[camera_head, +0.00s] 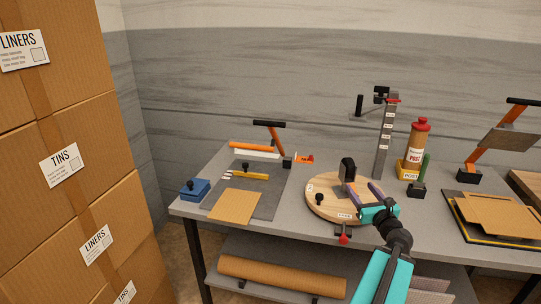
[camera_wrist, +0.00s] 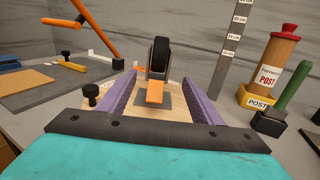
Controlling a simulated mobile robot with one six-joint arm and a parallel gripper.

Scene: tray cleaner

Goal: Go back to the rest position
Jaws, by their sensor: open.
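My gripper (camera_head: 358,186) is over the right part of a round wooden board (camera_head: 328,209) on the grey table. Its two purple fingers are spread apart in the wrist view (camera_wrist: 157,88). Between them, an orange tab (camera_wrist: 155,92) on a small dark plate shows, in front of an upright black roller (camera_wrist: 160,52) in a grey bracket. The roller also stands on the board in the head view (camera_head: 347,169). Nothing is visibly held between the fingers. Whether the fingers touch the board cannot be told.
A grey height post (camera_head: 383,140) and a red-topped POST bottle (camera_head: 416,150) stand behind at the right. A dark mat with a tan sheet (camera_head: 235,206) lies left, beside a blue block (camera_head: 195,189). A framed tray (camera_head: 498,215) is far right. Stacked cartons (camera_head: 75,150) stand at the left.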

